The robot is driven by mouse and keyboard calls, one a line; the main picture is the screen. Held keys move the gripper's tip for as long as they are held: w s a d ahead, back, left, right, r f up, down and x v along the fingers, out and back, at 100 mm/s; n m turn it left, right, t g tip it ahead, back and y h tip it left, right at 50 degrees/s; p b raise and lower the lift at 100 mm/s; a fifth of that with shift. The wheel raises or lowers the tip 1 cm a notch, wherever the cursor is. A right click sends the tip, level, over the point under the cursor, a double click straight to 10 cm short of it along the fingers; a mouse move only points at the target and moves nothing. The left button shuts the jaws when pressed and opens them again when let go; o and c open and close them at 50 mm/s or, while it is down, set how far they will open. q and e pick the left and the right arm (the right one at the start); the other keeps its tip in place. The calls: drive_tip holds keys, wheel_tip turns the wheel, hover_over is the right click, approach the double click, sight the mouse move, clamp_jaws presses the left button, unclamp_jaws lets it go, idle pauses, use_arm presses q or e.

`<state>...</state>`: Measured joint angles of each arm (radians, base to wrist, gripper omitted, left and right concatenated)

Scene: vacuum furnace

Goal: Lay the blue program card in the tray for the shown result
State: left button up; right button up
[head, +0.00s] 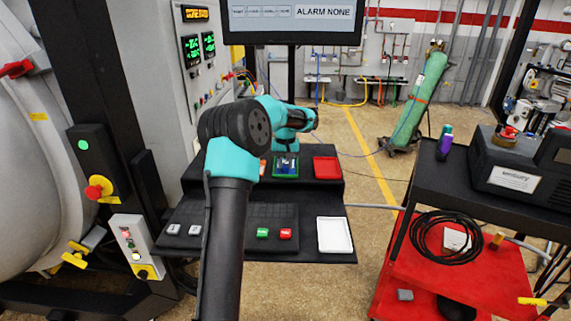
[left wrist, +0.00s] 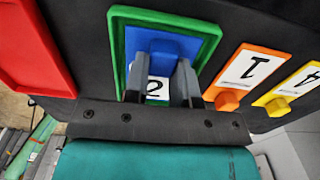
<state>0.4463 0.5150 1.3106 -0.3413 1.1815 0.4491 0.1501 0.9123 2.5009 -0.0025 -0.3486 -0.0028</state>
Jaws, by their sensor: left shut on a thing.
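The blue program card (left wrist: 189,45) has a white label with a 2 and a raised blue grip. It lies within the rim of the green tray (left wrist: 117,50); whether it rests on the floor of the tray I cannot tell. My left gripper (left wrist: 162,78) is shut on the card's blue grip, over the tray. In the head view the blue card (head: 287,164) shows small inside the green tray (head: 286,177), partly behind my left arm. The red tray (head: 327,168) is to its right. The white tray (head: 335,236) is on the lower shelf. My right gripper is out of view.
An orange card (left wrist: 243,75) marked 1 and a yellow card (left wrist: 297,92) marked 4 lie beside the green tray. A green button (head: 262,232) and a red button (head: 286,233) sit on the lower shelf. The screen (head: 292,22) reads "ALARM NONE"; its smaller text is hard to read.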

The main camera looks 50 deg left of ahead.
use_arm(q)
drive_tip(key=shift+f, duration=0.15)
drive_tip(key=o, duration=0.9)
wheel_tip(320, 180, up, 12)
drive_tip(key=shift+r, duration=0.2)
drive_tip(key=shift+c, duration=0.5)
